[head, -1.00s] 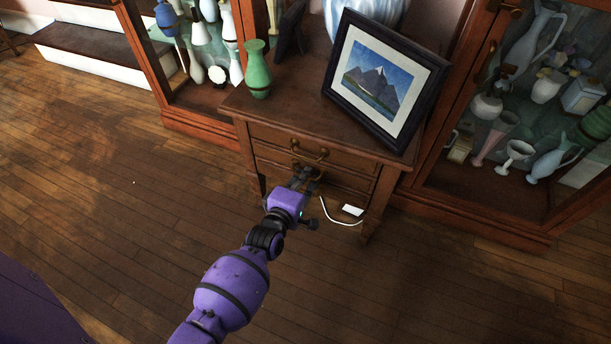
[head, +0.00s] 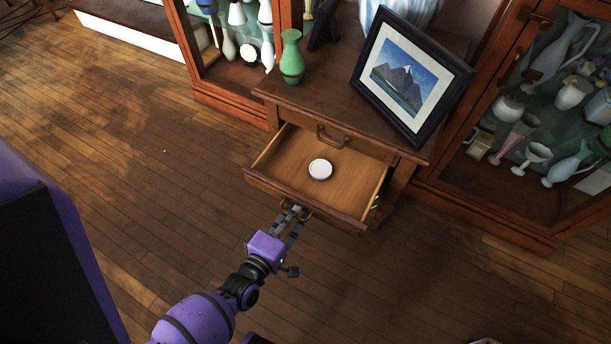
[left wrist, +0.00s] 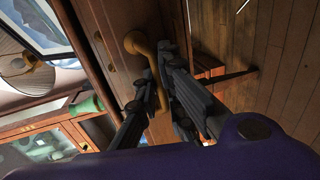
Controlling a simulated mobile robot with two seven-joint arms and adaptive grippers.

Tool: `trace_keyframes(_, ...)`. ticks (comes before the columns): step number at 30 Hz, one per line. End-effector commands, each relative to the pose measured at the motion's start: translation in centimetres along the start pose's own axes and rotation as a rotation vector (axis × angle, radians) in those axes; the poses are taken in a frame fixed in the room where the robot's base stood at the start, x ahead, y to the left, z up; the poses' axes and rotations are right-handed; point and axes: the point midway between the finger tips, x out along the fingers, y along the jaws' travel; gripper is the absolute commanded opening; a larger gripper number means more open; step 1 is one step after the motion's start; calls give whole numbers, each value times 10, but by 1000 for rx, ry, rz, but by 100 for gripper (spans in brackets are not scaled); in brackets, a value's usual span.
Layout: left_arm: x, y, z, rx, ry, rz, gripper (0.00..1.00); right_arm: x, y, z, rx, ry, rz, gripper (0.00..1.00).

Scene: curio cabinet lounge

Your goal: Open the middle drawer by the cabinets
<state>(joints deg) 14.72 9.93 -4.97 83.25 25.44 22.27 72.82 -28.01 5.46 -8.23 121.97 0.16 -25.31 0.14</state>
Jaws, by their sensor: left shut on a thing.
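The middle drawer (head: 345,186) of the small wooden stand (head: 300,103) is pulled well out, with a small round white object (head: 320,169) lying inside it. My left gripper (head: 291,212) is at the drawer's front. In the left wrist view its fingers (left wrist: 158,92) are shut on the brass drawer handle (left wrist: 142,47). The upper drawer, with its own brass handle (head: 330,139), is shut above the open one. My right gripper is not in view.
A green vase (head: 291,58) and a framed mountain picture (head: 411,75) stand on the stand's top. Glass cabinets (head: 226,101) with vases flank it on both sides. The wooden floor (head: 130,170) in front and to the left is clear.

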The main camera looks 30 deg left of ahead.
Motion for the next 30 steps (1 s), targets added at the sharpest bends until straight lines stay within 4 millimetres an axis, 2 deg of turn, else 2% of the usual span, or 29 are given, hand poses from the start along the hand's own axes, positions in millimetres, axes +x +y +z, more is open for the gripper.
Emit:
trace_keyframes(1,-13,-2,0,1,-1,-2,0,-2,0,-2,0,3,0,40)
trace_keyframes(6,-42,-8,0,0,-1,0,0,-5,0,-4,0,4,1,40)
trace_keyframes(12,-63,-12,1,0,-2,0,0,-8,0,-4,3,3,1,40)
trace_keyframes(18,-70,-13,1,0,-1,2,0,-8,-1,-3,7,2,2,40)
trace_keyframes(28,-71,-14,1,0,-1,2,0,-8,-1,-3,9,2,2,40)
trace_keyframes(29,-70,-14,1,0,-1,2,10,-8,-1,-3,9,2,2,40)
trace_keyframes(30,-70,-14,1,0,-1,2,16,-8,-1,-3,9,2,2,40)
